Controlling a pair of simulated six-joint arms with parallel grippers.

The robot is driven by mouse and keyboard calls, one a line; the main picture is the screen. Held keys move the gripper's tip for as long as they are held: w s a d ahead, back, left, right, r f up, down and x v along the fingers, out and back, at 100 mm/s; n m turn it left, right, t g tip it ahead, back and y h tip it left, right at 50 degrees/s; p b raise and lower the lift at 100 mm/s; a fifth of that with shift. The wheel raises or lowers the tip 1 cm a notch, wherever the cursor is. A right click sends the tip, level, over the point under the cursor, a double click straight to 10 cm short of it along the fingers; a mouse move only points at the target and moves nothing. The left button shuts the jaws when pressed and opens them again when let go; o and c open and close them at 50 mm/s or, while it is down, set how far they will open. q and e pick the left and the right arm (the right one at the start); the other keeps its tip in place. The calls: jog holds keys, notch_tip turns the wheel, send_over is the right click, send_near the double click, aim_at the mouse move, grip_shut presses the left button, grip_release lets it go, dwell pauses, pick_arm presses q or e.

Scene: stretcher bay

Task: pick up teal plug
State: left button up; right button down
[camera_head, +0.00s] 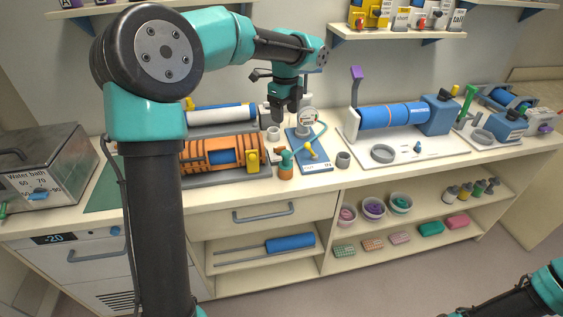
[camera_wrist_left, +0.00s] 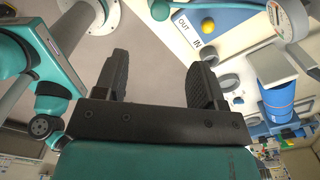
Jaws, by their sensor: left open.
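A teal plug (camera_head: 287,159) appears to sit upright on a small orange-brown cylinder (camera_head: 286,173) near the bench's front edge, left of a blue board (camera_head: 315,161) with a yellow knob. What looks like the same plug shows partly at the top edge of the left wrist view (camera_wrist_left: 160,9), beside the OUT/IN label. My left gripper (camera_head: 284,116) hangs above the bench, behind and above the plug and apart from it. Its jaws are open and empty in the left wrist view (camera_wrist_left: 158,66). My right gripper is outside the frames; only part of that arm shows at lower right.
A round gauge (camera_head: 308,117) stands behind the blue board, close to my left gripper. An orange rack (camera_head: 200,155) is to the left. A grey ring (camera_head: 343,159) and a white tray with a blue cylinder (camera_head: 392,115) are to the right. Shelves lie below.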

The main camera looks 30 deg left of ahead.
aim_at(286, 152)
pick_arm(q)
jog(key=shift+d+f, duration=0.1)
jog(key=shift+f, duration=0.05)
notch_tip(286, 152, down, 12)
jog(key=shift+f, duration=0.1)
dwell(0.6)
jog(key=shift+d+f, duration=0.15)
jog(key=shift+f, duration=2.4)
jog(key=shift+c, duration=0.3)
jog(key=c, duration=1)
jog(key=shift+r, duration=0.1)
